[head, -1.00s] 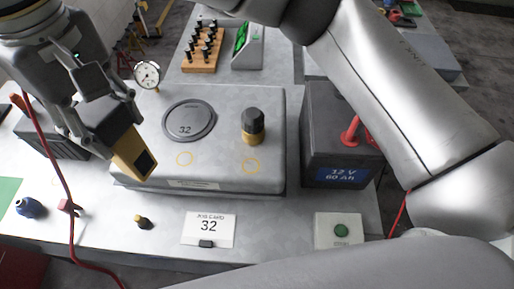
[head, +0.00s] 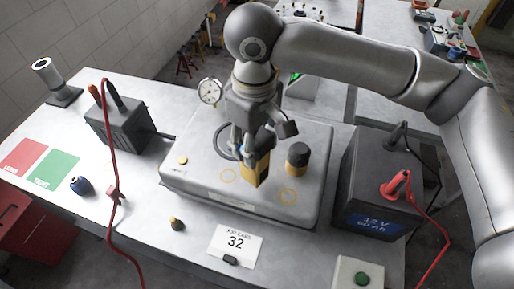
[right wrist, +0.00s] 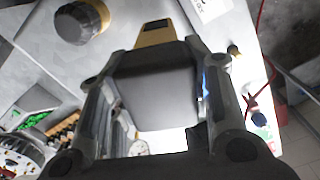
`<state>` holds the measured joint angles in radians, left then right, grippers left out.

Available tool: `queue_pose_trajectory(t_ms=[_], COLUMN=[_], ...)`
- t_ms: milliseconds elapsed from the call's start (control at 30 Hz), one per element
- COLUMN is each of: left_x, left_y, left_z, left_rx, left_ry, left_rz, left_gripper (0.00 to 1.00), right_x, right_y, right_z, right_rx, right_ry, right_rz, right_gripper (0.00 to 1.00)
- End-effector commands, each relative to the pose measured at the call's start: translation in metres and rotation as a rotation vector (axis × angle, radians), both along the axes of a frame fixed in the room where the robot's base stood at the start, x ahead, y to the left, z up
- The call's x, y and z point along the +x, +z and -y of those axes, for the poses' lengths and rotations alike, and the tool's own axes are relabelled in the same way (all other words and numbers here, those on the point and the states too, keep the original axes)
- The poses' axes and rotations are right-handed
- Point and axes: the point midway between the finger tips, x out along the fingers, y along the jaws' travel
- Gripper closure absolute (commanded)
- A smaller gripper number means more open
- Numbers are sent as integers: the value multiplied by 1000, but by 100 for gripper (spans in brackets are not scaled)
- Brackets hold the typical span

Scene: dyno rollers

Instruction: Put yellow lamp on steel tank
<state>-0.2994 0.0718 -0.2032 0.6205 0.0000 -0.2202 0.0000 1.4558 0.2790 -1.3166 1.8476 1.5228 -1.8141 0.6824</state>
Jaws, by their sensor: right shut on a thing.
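The yellow lamp (head: 257,172), a block with a dark part, is in my right gripper (head: 256,150). It is over the top of the steel tank (head: 200,182), between two yellow rings; whether it touches the top I cannot tell. The gripper covers part of the tank's round dark lid. In the right wrist view the lamp (right wrist: 154,34) shows its yellow end beyond its wide dark body between the fingers. A black knob-like cylinder with a yellow base (head: 297,156) stands on the tank to the right of the lamp. My left gripper is not in view.
A 12 V battery (head: 372,222) with red and black clamps stands right of the tank. A dark box (head: 122,126) and red cable are left. A card marked 32 (head: 234,244), a small black-yellow piece (head: 177,224) and a green-button box (head: 358,275) lie in front.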

Motion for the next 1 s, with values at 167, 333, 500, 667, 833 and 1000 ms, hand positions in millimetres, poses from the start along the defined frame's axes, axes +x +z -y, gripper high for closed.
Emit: queue_pose_trajectory(t_ms=[167, 333, 500, 667, 833, 1000], left_x=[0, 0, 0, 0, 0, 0], left_y=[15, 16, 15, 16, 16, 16], left_z=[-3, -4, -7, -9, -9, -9], left_rx=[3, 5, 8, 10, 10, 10], left_ry=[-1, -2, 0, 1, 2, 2], left_rz=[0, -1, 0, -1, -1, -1], left_gripper=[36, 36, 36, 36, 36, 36], right_x=[1, 2, 2, 1, 2, 1], right_y=[-23, -34, -34, -37, -37, -37], right_z=[4, 4, 4, 4, 4, 4], right_rx=[-2, -1, 0, -1, -1, -1], right_ry=[-2, -1, -1, -1, -1, -1], right_rz=[-2, 1, 1, -1, 0, 0], right_gripper=[87, 87, 87, 52, 33, 33])
